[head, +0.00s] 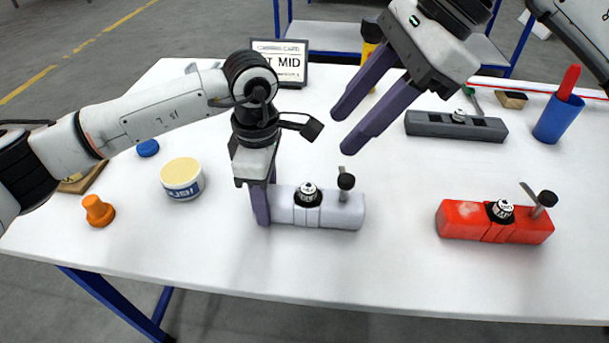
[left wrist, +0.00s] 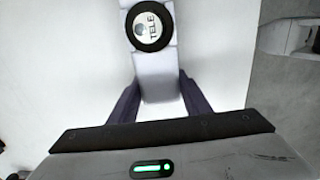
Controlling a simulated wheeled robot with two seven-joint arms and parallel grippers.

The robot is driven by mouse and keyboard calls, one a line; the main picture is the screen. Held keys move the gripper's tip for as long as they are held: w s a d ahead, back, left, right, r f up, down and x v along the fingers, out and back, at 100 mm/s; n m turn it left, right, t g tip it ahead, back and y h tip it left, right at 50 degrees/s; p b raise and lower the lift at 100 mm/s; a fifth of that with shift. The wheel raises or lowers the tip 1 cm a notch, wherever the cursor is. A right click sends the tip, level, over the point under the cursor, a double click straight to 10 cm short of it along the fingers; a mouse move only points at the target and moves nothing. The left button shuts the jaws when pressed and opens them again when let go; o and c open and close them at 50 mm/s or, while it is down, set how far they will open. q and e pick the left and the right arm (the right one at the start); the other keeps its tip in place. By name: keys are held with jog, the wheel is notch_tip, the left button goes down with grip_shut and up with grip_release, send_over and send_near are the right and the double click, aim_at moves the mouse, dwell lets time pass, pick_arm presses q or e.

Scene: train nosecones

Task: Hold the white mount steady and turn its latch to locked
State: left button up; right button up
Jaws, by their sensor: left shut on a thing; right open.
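The white mount (head: 342,214) lies on the table near its front middle. It has a round black-rimmed cap on top and a latch (head: 345,186) with a black knob at its right end, its lever standing up. My left gripper (head: 262,205) is shut on the left end of the white mount. The left wrist view shows the mount (left wrist: 157,78) between its two fingers, with the labelled cap beyond; the latch is not visible there. My right gripper (head: 345,130) is open and empty, in the air above and behind the mount, apart from the latch.
A red mount (head: 480,226) with a similar latch lies to the right, and a grey mount (head: 430,124) behind. A blue cup (head: 560,118) stands at far right. The front middle is clear.

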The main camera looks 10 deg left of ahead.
jog(key=s+a+r+n+y, duration=0.2)
jog(key=s+a+r+y, duration=0.4)
jog(key=s+r, duration=0.15)
jog(key=m+t+y, duration=0.2)
jog(key=m+t, duration=0.9)
jog(key=m, duration=0.2)
send_near(340, 176)
jog(key=x, duration=1.2)
jog(key=shift+w+a+f, duration=0.2)
jog(key=shift+w, duration=0.2)
grip_shut()
